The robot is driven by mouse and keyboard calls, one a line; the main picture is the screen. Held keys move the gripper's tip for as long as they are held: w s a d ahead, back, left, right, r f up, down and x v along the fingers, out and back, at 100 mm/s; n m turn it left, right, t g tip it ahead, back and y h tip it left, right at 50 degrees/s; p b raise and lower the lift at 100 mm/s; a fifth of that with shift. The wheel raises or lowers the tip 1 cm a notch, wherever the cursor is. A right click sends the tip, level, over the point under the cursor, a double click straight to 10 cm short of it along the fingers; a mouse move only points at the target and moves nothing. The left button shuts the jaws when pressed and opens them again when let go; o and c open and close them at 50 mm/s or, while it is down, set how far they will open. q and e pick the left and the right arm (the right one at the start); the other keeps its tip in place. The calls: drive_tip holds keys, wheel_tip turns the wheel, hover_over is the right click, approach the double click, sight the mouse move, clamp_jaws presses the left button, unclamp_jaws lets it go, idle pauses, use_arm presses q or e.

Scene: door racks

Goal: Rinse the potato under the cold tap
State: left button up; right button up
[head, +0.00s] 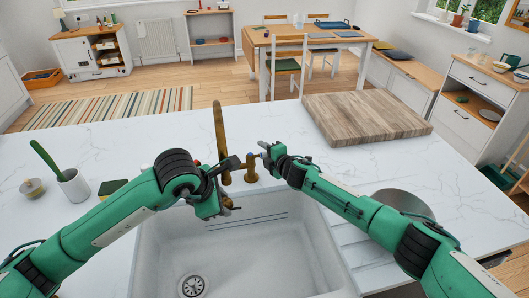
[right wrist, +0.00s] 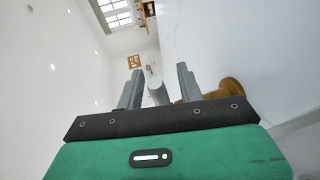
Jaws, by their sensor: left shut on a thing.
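My left gripper (head: 228,204) is shut over the sink's back edge, below the brass tap (head: 220,125). A small brown bit of the potato (head: 234,207) shows at its jaws; the rest is hidden by the fingers. A brass tap post with a blue mark (head: 252,157) stands right of the spout. My right gripper (head: 265,151) is beside that post. In the right wrist view its fingers (right wrist: 158,88) are apart, with a pale grey lever (right wrist: 158,94) between them and clear space at the sides. Brass (right wrist: 227,91) shows to the right. I see no running water.
The white sink (head: 250,255) is empty, with a drain at front left. A wooden board (head: 365,115) lies on the counter at right. A metal bowl (head: 403,203) is partly behind my right arm. A pot with a green-handled brush (head: 72,184) and a sponge (head: 111,188) stand at left.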

clamp_jaws()
drive_tip(key=shift+s+f+m+t+h, duration=0.1)
drive_tip(key=shift+s+m+t+h, duration=0.3)
drive_tip(key=shift+m, duration=0.1)
drive_tip(key=shift+s+d+m+t+h, duration=0.15)
drive_tip(key=shift+m+t+h, duration=0.2)
drive_tip(key=shift+m+h, duration=0.3)
drive_tip(key=shift+s+d+m+t+h, duration=0.15)
drive_tip(key=shift+m+t+h, duration=0.25)
drive_tip(key=shift+h, duration=0.35)
drive_tip(key=shift+o, duration=0.7)
unclamp_jaws()
